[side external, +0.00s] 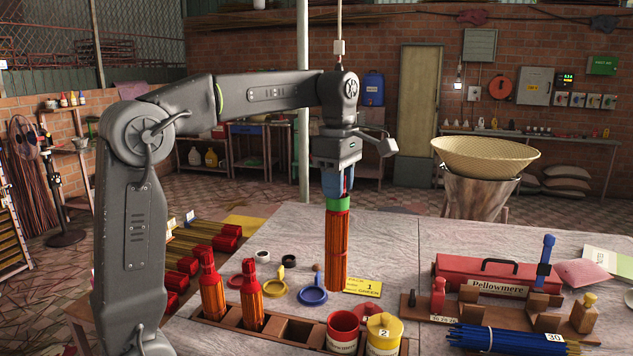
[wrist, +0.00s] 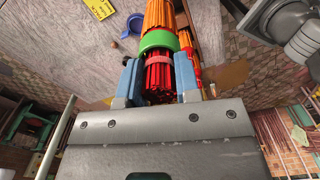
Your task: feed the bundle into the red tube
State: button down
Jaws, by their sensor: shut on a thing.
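My gripper (side external: 338,192) has blue fingers shut on the bundle of orange-red sticks (side external: 337,245), just above its green band (side external: 337,203). The bundle hangs upright. In the wrist view the bundle's red stick ends (wrist: 158,78) sit between the fingers (wrist: 158,85), and its orange part (wrist: 160,14) extends away past the green band. The open red tube (side external: 343,343) stands upright in the wooden rack, with a pale label on its front. The bundle's lower end shows just above the tube's rim in the side view, apart from it. Whether it is centred over the opening I cannot tell.
A yellow tube (side external: 384,335) marked 2 stands right beside the red tube. A blue ring-like lid (side external: 313,294) and a yellow card (side external: 363,286) lie behind. A blue bundle (side external: 500,340) lies at right.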

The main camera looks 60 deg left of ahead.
aim_at(347, 242)
jog(key=shift+w+d, duration=0.6)
jog(key=shift+d, duration=0.2)
jog(key=shift+f, duration=5.9)
notch_tip(347, 242, down, 15)
jog(key=c, duration=0.8)
grip_release()
jog(key=shift+o, duration=0.2)
